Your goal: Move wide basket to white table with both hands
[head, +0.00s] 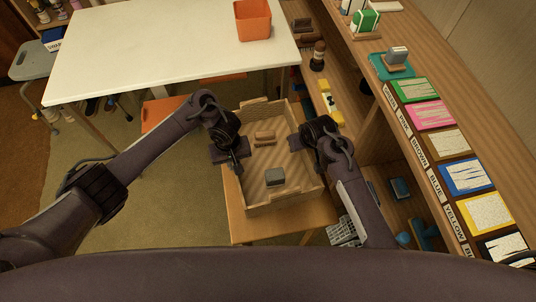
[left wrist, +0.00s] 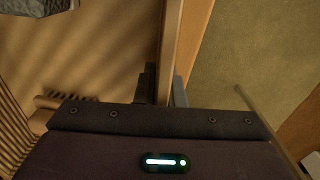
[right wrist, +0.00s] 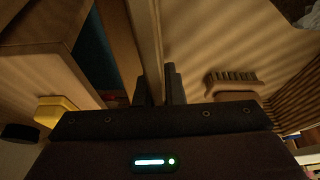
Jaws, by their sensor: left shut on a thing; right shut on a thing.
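The wide basket (head: 284,190) is a light wooden tray with raised sides, over a small wooden table. It holds a brush (head: 265,137) and a grey block (head: 275,177). My left gripper (head: 240,152) is shut on its left wall, which passes between the fingers in the left wrist view (left wrist: 168,80). My right gripper (head: 298,142) is shut on its right wall, seen between the fingers in the right wrist view (right wrist: 157,80). I cannot tell whether the basket touches the small table. The white table (head: 170,45) is at the upper left, beyond the basket.
An orange bin (head: 253,20) stands on the white table's right part. The small wooden table (head: 240,222) is under the basket. A wooden shelf (head: 400,140) with coloured labelled cards runs along the right. An orange seat (head: 165,112) and a grey stool (head: 38,62) are near the white table.

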